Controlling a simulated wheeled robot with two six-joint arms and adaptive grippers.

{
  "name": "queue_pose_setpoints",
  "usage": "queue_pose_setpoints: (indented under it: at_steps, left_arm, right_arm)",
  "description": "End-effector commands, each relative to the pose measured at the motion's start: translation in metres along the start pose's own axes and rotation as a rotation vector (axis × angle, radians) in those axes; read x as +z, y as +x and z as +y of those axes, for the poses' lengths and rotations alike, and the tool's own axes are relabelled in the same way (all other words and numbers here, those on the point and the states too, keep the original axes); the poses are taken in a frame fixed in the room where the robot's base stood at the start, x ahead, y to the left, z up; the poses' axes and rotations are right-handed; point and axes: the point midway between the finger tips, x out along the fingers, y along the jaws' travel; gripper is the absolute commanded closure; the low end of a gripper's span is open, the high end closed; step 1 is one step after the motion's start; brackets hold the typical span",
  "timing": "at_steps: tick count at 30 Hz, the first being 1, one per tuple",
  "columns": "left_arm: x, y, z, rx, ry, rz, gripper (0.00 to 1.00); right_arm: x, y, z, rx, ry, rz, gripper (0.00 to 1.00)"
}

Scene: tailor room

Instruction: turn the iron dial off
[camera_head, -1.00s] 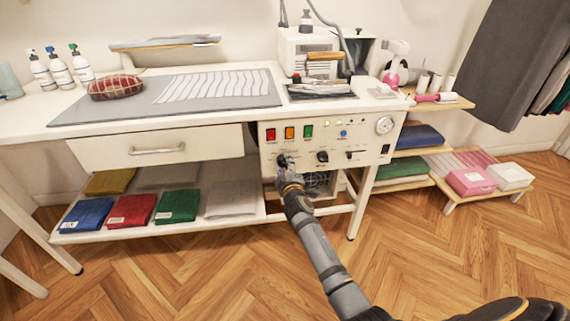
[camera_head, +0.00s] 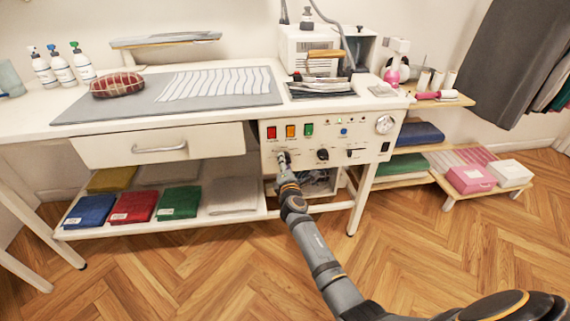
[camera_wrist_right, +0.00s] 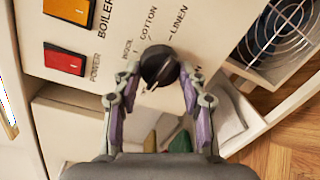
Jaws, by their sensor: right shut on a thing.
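The iron dial is a round black knob (camera_wrist_right: 158,66) on the cream control panel (camera_head: 352,133) under the table's front edge. In the right wrist view, labels around it include WOOL, COTTON and LINEN; I cannot tell for certain which its pointer faces. My right gripper (camera_head: 284,160) is at this knob, its purple-padded fingers (camera_wrist_right: 158,76) on either side, shut on it. In the head view the gripper mostly hides the knob. The iron (camera_head: 324,66) with its wooden handle stands on the table. My left gripper is not in view.
A second black knob (camera_head: 322,154) is right of the held one. Red (camera_head: 271,132), orange (camera_head: 290,131) and green (camera_head: 308,130) switches sit above. A pressure gauge (camera_head: 384,124) is at the panel's right. Floor in front is clear.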

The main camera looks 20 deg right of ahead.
Motion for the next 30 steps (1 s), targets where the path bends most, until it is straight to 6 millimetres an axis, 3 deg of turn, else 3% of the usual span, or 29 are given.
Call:
queue_pose_setpoints:
  at_steps: [12,28,29,30]
  left_arm:
    - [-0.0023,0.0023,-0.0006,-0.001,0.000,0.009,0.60]
    - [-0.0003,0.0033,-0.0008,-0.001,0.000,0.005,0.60]
    - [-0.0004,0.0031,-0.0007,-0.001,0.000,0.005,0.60]
    - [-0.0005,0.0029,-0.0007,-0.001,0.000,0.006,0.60]
  right_arm:
    - [-0.0010,0.0001,0.0002,0.003,-0.173,-0.012,0.89]
    - [-0.0010,0.0000,-0.0002,0.004,-0.197,-0.013,0.89]
    - [-0.0010,0.0000,-0.0002,0.004,-0.197,-0.013,0.57]
    - [-0.0010,0.0000,-0.0002,0.004,-0.197,-0.013,0.51]
